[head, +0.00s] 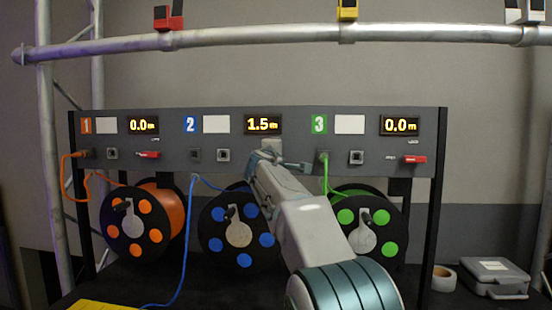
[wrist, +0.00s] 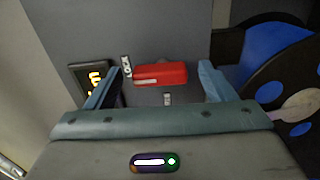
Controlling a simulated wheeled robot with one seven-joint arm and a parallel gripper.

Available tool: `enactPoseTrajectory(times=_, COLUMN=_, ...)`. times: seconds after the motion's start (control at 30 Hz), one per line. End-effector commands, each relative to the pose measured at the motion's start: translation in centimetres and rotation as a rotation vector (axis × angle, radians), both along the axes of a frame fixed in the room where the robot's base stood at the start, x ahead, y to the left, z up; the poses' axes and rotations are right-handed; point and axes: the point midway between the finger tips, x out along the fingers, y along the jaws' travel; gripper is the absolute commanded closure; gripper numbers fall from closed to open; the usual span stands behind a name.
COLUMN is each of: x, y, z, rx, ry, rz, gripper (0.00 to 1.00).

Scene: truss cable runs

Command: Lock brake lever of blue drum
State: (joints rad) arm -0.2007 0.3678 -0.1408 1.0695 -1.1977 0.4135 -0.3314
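The blue drum (head: 240,235) hangs under the rack panel at station 2, partly behind my arm. Its edge also shows at the right of the wrist view (wrist: 272,70). Its red brake lever (wrist: 160,74) is on the panel face, with one end beside the LOCK label (wrist: 126,66); a second small label (wrist: 167,98) is beside it. In the head view my arm hides this lever. My gripper (wrist: 157,78) is open in front of the panel, one finger on each side of the lever, with gaps and no visible contact. It also shows in the head view (head: 268,155).
Display 2 (head: 262,125) reads 1.5 m. A blue cable (head: 184,250) runs down from the panel. The orange drum (head: 143,225) and green drum (head: 368,222) flank the blue one; their red levers lie sideways. A tape roll (head: 443,278) and grey case (head: 495,277) are at right.

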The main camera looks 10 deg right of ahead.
Motion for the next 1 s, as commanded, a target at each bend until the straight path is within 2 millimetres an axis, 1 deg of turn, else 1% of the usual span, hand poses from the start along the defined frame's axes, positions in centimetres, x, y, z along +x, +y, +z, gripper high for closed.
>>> enactPoseTrajectory(times=0.27, x=-0.1, y=0.0, z=0.0, rx=-0.002, ry=0.0, rz=0.001, gripper=0.24)
enactPoseTrajectory(times=0.37, x=-0.5, y=0.2, z=0.0, rx=-0.003, ry=-0.001, rz=0.001, gripper=0.24)
enactPoseTrajectory(times=0.43, x=-1.1, y=0.4, z=-0.1, rx=-0.002, ry=0.0, rz=0.001, gripper=0.24)
enactPoseTrajectory(times=0.57, x=-3.1, y=1.0, z=-0.2, rx=-0.002, ry=-0.003, rz=0.003, gripper=0.24)
enactPoseTrajectory(times=0.9, x=-9.5, y=3.1, z=-0.2, rx=-0.001, ry=-0.002, rz=0.003, gripper=0.24)
enactPoseTrajectory(times=1.0, x=-11.0, y=3.6, z=-0.2, rx=-0.001, ry=-0.001, rz=0.002, gripper=0.24)
